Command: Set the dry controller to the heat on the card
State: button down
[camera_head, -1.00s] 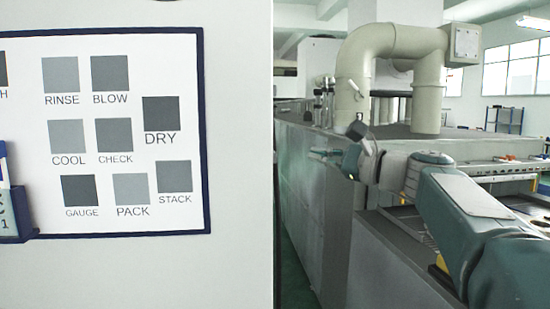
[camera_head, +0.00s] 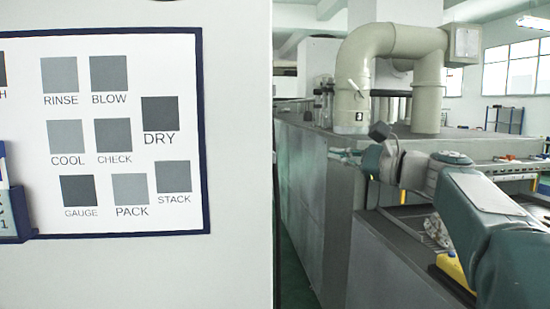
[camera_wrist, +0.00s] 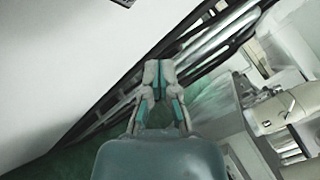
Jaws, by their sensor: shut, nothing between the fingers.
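My gripper (camera_head: 345,155) is small in the head view, beside the grey machine's top edge. In the wrist view my gripper (camera_wrist: 158,75) has its fingertips together, with nothing between them. A white board (camera_head: 100,215) with a dark blue frame hangs at the left, with grey squares labelled RINSE, BLOW, DRY and others. The DRY square (camera_head: 160,113) is at its right side. I cannot make out a dry controller in either view.
A long grey machine (camera_head: 320,225) runs back along the right. A thick beige pipe (camera_head: 400,42) bends above it. A yellow item (camera_head: 455,268) lies near my arm. A narrow strip of green floor shows between the white panel (camera_head: 240,150) and the machine.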

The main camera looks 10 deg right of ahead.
jog(key=a, duration=0.9)
jog(key=shift+a, duration=0.1)
dwell(1.5)
jog(key=shift+a+r, duration=0.15)
jog(key=shift+a, duration=0.15)
jog(key=shift+a, duration=0.4)
dwell(0.6)
jog(key=shift+d, duration=0.8)
